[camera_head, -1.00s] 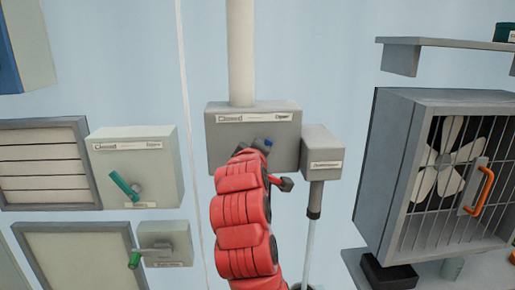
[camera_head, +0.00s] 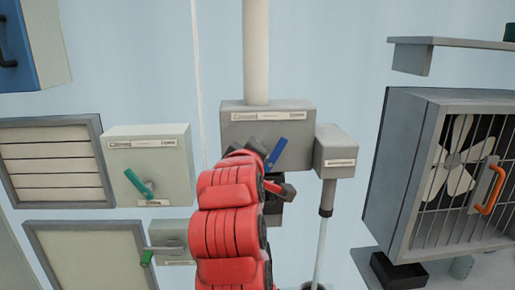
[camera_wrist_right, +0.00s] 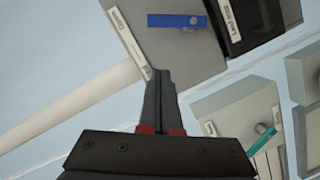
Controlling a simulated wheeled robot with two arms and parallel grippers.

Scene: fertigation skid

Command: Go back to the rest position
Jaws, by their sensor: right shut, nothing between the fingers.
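My red right arm rises from the bottom middle of the head view and covers part of a grey box with a blue lever (camera_head: 276,154). The lever is tilted, its upper end to the right. My right gripper (camera_wrist_right: 158,95) shows in the right wrist view with its dark fingers together and nothing between them. The blue lever (camera_wrist_right: 183,20) lies beyond the fingertips in that view, with a visible gap. In the head view the fingers are hidden or too unclear to tell apart. My left gripper is not in view.
Left are a box with a teal lever (camera_head: 139,187) and a smaller box with a green-tipped handle (camera_head: 147,257). A small grey box (camera_head: 335,160) adjoins the middle box. Right are a caged fan (camera_head: 450,165) with an orange handle (camera_head: 491,188) and a shelf (camera_head: 440,42).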

